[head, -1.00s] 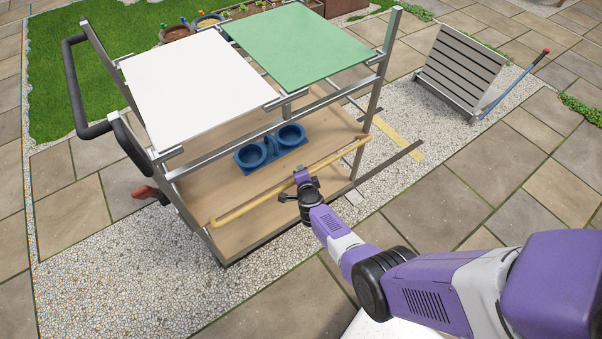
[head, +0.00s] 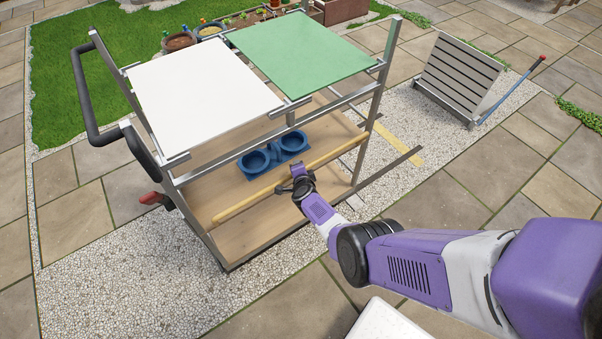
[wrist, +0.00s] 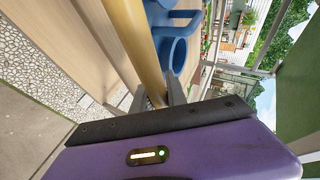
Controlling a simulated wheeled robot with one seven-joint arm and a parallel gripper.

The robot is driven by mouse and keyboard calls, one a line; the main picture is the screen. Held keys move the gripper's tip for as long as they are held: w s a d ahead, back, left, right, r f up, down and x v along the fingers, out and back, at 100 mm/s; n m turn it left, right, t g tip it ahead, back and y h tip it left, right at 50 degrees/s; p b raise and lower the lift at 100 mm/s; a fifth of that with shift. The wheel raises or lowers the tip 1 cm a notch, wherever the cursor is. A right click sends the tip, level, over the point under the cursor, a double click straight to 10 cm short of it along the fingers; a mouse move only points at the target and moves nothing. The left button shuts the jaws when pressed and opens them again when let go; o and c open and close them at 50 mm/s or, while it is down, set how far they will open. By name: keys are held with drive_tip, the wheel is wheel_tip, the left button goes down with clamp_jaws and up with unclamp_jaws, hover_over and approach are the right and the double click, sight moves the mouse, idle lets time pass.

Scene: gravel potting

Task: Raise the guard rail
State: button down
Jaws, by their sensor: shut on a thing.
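The guard rail (head: 238,207) is a yellow bar along the near side of a metal-framed cart, above its wooden lower shelf (head: 235,235). It slants across the head view from lower left to upper right. My gripper (head: 291,184) is shut on the guard rail near its middle. In the wrist view the rail (wrist: 138,45) runs down between my grey fingers (wrist: 158,101). The exact contact is partly hidden behind the dark edge of my gripper's body.
A blue double-cup holder (head: 273,156) sits on the shelf behind the rail. White (head: 200,95) and green (head: 300,52) panels lie on top of the cart. A cart post (head: 371,110) stands right of my gripper. A slatted grey stand (head: 460,75) is farther right. Gravel and paving in front are open.

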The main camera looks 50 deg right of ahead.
drive_tip(key=shift+w+f, duration=0.15)
drive_tip(key=shift+s+a+f, duration=0.1)
drive_tip(key=shift+s+f, duration=0.15)
drive_tip(key=shift+s, duration=0.05)
idle(0.9)
drive_tip(key=c, duration=1.4)
unclamp_jaws()
drive_tip(key=shift+o, duration=0.4)
drive_tip(key=shift+w, duration=0.15)
drive_tip(key=shift+w+r, duration=0.1)
drive_tip(key=shift+r, duration=0.05)
drive_tip(key=shift+r, duration=0.1)
drive_tip(key=p+v, duration=0.7)
drive_tip(key=shift+s, duration=0.3)
